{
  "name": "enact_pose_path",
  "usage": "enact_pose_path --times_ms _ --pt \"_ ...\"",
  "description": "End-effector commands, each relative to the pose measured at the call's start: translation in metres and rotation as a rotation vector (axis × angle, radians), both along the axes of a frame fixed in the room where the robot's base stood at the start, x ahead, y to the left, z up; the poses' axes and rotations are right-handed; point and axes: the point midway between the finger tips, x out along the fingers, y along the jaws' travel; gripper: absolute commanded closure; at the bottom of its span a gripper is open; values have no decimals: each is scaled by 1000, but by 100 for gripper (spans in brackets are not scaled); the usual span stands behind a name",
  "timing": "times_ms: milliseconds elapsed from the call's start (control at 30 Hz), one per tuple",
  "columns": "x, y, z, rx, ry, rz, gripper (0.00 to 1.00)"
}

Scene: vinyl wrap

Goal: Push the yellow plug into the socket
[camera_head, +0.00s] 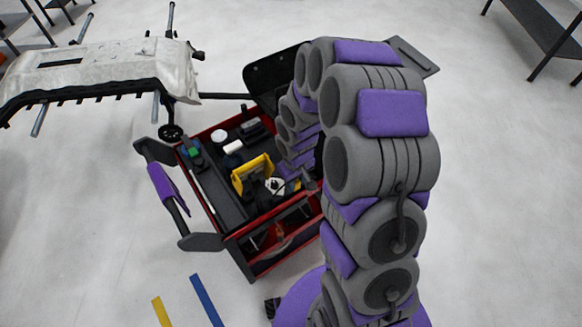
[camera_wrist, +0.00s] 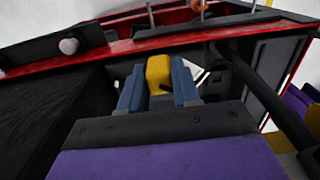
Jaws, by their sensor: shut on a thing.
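In the wrist view, my gripper (camera_wrist: 158,82) has its two blue-grey fingers closed on the sides of a small yellow piece, which I take as the yellow plug (camera_wrist: 158,70). The plug's lower part is hidden behind the purple and black gripper body. The gripper is low inside a red-edged black toolbox, close to its wall. In the head view, my arm hides the gripper and the plug. I cannot make out a socket in either view.
The open toolbox (camera_head: 254,254) holds a yellow holder (camera_head: 245,177), a white roll (camera_head: 233,147) and other tools. A pale bumper (camera_head: 105,65) rests on a stand at the upper left. Yellow and blue strips (camera_head: 206,300) lie in front.

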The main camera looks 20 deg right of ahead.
Motion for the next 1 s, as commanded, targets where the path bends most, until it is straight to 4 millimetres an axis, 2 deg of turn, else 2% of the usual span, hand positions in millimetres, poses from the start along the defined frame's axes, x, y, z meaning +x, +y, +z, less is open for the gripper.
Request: enact_pose_path --times_ms 33,300,400,567,733,1000 --pt "-14 -1 2 -2 7 0 100" --pt "-62 -1 6 0 3 -1 100" --pt "-74 0 7 -1 5 0 100" --pt "-81 -1 8 1 -2 -2 100" --pt "-64 -6 9 1 1 -7 100" --pt "10 -14 22 2 -7 -18 100"
